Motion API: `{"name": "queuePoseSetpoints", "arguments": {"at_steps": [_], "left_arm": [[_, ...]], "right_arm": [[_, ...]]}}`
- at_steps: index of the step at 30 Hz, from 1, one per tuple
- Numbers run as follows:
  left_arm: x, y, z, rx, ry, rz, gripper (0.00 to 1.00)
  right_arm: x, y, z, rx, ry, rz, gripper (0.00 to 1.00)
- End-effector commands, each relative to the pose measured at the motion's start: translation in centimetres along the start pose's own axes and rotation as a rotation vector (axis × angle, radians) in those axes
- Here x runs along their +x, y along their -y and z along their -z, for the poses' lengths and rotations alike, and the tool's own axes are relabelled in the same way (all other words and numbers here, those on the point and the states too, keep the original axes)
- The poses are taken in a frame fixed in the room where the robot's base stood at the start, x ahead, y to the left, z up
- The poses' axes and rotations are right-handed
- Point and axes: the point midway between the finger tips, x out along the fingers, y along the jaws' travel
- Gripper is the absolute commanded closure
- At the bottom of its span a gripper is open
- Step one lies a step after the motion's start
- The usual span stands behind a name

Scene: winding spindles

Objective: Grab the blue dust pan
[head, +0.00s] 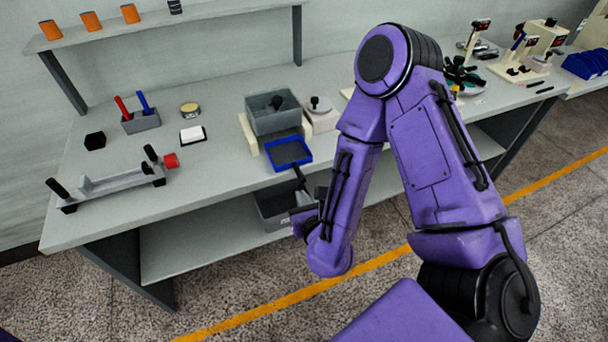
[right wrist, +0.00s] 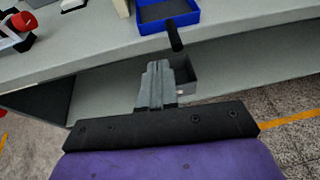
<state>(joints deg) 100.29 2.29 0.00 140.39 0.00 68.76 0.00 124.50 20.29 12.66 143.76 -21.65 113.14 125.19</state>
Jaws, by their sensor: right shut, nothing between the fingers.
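The blue dust pan (head: 288,152) lies at the table's front edge, its black handle sticking out past the edge toward me. In the right wrist view the dust pan (right wrist: 165,14) is at the top, partly cut off, with its handle pointing down toward the fingers. My right gripper (head: 304,208) is just in front of the table edge, close to the handle's end. In the right wrist view its fingers (right wrist: 157,68) are together and empty, slightly left of the handle and apart from it in the picture. My left gripper is not in view.
A grey bin (head: 274,121) stands behind the dust pan. A grey box (head: 275,207) sits under the tabletop below the pan. A spindle stand (head: 112,183) and a holder with red and blue handles (head: 141,122) are at left.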

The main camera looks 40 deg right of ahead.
Motion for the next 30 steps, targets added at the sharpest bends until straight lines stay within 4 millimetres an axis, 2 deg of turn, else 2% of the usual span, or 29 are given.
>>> {"name": "queuePoseSetpoints", "arguments": {"at_steps": [1,2,3,6,9,13,19,23,30], "left_arm": [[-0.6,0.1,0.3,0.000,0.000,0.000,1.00],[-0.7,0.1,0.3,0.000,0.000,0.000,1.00],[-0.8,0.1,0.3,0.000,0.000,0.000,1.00],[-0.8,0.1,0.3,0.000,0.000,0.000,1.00],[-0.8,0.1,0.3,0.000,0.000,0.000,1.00],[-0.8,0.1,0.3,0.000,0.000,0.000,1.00],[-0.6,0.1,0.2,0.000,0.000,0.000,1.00],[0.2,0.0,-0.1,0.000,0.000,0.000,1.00],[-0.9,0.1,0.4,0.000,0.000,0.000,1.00]], "right_arm": [[-0.5,0.0,-0.1,-0.001,-0.003,0.000,1.00],[-0.7,0.0,0.0,-0.001,-0.003,-0.001,0.94],[-0.7,0.1,0.1,0.006,0.000,0.003,0.80],[-0.4,1.3,-0.3,0.075,-0.001,0.052,0.52],[0.3,3.0,-0.9,0.152,-0.013,0.099,0.52],[1.1,4.0,-1.4,0.080,-0.034,0.088,0.52],[1.6,2.6,-1.6,-0.189,-0.026,-0.007,0.52],[3.9,2.6,-1.3,-0.210,-0.024,-0.005,0.52],[7.0,2.6,-1.7,-0.212,-0.028,-0.007,0.52]]}}
